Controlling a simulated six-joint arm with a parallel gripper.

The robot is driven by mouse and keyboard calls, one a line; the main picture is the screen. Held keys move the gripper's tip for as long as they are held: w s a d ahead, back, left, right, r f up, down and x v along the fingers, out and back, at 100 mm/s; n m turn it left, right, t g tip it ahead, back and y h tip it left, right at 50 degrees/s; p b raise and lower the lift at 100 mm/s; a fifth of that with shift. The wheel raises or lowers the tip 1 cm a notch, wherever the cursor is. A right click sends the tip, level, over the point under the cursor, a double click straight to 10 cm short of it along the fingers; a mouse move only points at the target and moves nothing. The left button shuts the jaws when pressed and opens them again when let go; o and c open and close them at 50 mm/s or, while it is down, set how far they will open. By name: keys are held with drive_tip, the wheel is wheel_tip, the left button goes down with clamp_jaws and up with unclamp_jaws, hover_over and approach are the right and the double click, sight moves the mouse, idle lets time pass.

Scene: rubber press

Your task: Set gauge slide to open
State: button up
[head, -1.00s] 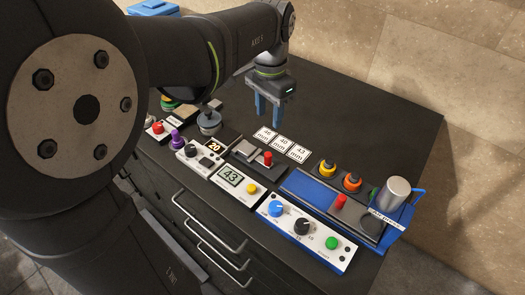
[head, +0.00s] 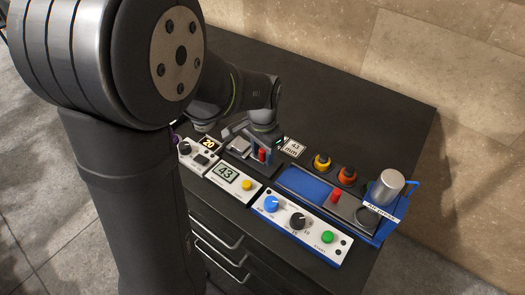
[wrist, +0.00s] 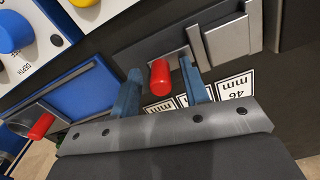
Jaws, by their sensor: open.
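The gauge slide (head: 239,147) is a grey metal block with jaws on a dark base. Its red knob (head: 262,156) stands at the block's right end. In the wrist view the red knob (wrist: 161,78) shows between my two blue fingers, with the metal jaws (wrist: 222,45) beyond to the right. My gripper (head: 261,152) is open and lowered over the knob, one finger on each side. In the wrist view my gripper (wrist: 160,88) shows gaps between knob and fingers, and no grip on it. My gripper partly hides the gauge in the head view.
A 43 mm card (head: 293,148) lies behind the gauge; more cards (wrist: 235,88) lie under my gripper in the wrist view. The display reading 43 (head: 226,174) is in front. A blue press (head: 305,184) with its own red knob (head: 335,195) stands right. The table's back is clear.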

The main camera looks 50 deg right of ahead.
clamp_jaws()
drive_tip(key=shift+s, duration=1.8)
unclamp_jaws()
drive_tip(key=shift+r, duration=0.15)
wheel_tip(320, 180, up, 17)
